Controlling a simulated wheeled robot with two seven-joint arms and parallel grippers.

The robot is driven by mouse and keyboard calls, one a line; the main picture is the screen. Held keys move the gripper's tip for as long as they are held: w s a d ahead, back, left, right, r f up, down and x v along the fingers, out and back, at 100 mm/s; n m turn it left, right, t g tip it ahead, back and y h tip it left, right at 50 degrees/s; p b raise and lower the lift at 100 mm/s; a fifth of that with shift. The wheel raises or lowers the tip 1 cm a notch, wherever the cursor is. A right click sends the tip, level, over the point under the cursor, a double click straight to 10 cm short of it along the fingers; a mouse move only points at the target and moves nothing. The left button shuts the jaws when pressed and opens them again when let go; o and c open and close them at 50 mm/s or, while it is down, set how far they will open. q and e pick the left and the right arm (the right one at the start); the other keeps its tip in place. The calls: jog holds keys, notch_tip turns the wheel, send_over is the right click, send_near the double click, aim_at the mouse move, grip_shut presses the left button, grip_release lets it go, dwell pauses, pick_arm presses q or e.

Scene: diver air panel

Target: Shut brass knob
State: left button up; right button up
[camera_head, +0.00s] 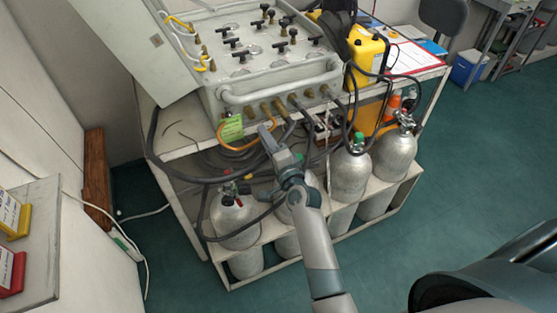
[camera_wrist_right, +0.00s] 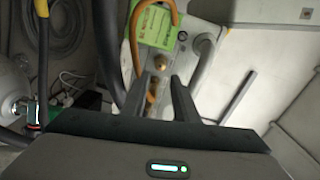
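Several brass fittings (camera_head: 265,108) stick out in a row along the lower front of the grey air panel (camera_head: 250,75). Which one is the brass knob is hard to tell in the head view. In the right wrist view a small round brass knob (camera_wrist_right: 162,62) shows just below a green tag (camera_wrist_right: 158,25), ahead of my right gripper (camera_wrist_right: 160,88). Its two fingers are apart, with the knob beyond their tips and no clear contact. In the head view my right gripper (camera_head: 268,136) is just below the fittings. My left gripper is not in view.
An orange hose (camera_head: 238,148) and dark hoses hang close around my right gripper. Silver cylinders (camera_head: 348,175) stand in the cart below. The green floor at right is partly clear.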

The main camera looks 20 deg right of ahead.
jog(key=s+b, duration=0.1)
jog(key=s, duration=0.8)
jog(key=shift+d, duration=0.15)
